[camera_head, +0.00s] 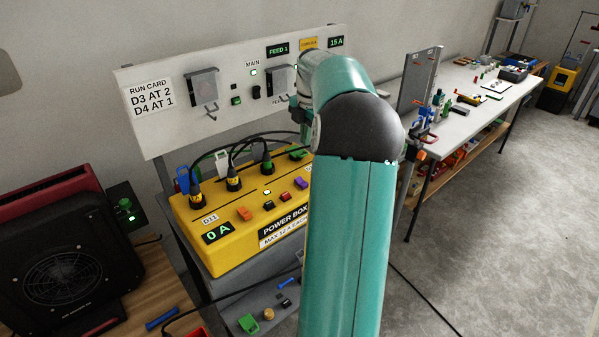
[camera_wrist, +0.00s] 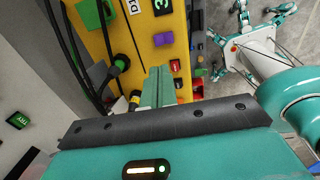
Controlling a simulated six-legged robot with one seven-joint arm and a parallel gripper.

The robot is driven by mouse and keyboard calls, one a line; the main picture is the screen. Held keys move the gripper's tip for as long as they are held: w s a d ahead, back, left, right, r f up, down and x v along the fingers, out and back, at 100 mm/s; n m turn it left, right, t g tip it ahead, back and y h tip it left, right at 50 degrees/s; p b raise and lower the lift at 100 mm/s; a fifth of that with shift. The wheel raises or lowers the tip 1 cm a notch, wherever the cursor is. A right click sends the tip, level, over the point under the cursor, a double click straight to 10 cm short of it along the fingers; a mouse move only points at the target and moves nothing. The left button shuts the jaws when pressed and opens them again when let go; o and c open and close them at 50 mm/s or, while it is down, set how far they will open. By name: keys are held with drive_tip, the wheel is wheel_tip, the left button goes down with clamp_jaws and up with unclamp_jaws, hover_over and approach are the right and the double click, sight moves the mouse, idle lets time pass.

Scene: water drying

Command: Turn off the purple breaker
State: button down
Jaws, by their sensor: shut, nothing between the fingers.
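The purple breaker (camera_head: 301,184) is a small switch at the right end of a row on the yellow power box (camera_head: 199,252). My arm stands just to its right. It also shows in the wrist view (camera_wrist: 163,38), above my fingertips in the picture and apart from them. I cannot tell which way its switch is set. My gripper (camera_wrist: 158,76) is shut and empty, its teal fingers together over the yellow box top. In the head view the fingers are hidden behind my arm.
Red (camera_head: 285,197), black (camera_head: 269,204) and orange (camera_head: 244,214) switches sit beside the purple one. Black plugs with cables (camera_head: 233,183) stand behind them. A white panel (camera_head: 160,137) with handles rises at the back. The box display (camera_head: 218,232) reads 0 A.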

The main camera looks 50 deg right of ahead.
approach(300, 179)
drive_tip(key=f, duration=0.6)
drive_tip(key=shift+w+f, duration=0.4)
drive_tip(key=shift+d, duration=0.1)
drive_tip(key=shift+w+f, duration=0.15)
drive_tip(key=shift+f, duration=0.25)
